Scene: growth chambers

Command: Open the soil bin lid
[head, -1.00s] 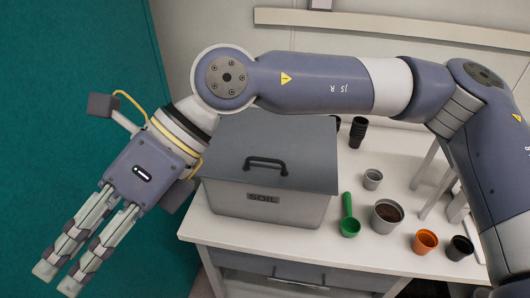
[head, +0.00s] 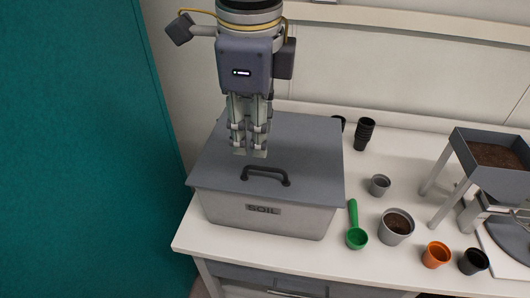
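The soil bin (head: 240,215) is a light grey box with a SOIL label on its front, standing on the white bench. Its dark grey lid (head: 310,150) lies flat on top, closed. A black bar handle (head: 266,172) stands near the lid's front edge. My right gripper (head: 250,152) points down over the lid, its fingertips just behind and left of the handle in the picture. A narrow gap shows between the fingers, and they hold nothing. They look apart from the handle; their exact height above the lid is hard to judge. My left gripper is out of view.
Right of the bin on the bench (head: 320,262) are a green scoop (head: 357,237), a soil-filled grey pot (head: 396,226), a small grey pot (head: 379,185), an orange pot (head: 436,255) and black pots (head: 473,262). A raised soil tray (head: 490,135) stands farther right. A teal panel (head: 80,150) is at left.

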